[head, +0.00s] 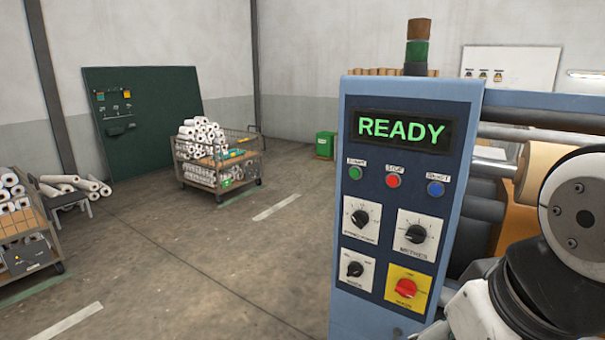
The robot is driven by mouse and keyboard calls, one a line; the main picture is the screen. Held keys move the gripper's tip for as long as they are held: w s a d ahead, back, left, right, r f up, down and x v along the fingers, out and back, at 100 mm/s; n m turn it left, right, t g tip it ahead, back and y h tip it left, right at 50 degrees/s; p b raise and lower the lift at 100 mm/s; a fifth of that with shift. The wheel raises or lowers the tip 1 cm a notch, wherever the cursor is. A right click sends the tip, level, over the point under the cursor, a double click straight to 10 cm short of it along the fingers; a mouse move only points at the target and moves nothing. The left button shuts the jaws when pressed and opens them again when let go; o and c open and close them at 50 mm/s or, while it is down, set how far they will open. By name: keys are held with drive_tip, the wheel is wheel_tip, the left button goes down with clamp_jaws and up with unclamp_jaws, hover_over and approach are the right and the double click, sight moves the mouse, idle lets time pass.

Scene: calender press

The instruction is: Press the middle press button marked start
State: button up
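The blue press control panel (395,205) stands right of centre, with a lit green READY display (400,130). Below it is a row of three round buttons. The left one is green (355,173), and its small label seems to read START. The middle one is red (393,181), and its label seems to read STOP. The right one is blue (435,188), with a label too blurred to read surely. My arm fills the lower right, beside the panel. My gripper is out of view, so its distance to the buttons does not show.
Below the buttons are several black dials and a red switch on a yellow plate (407,288). Press rollers (535,135) lie right of the panel, behind my arm. Carts of white rolls (218,160) stand left. The floor left of the panel is open.

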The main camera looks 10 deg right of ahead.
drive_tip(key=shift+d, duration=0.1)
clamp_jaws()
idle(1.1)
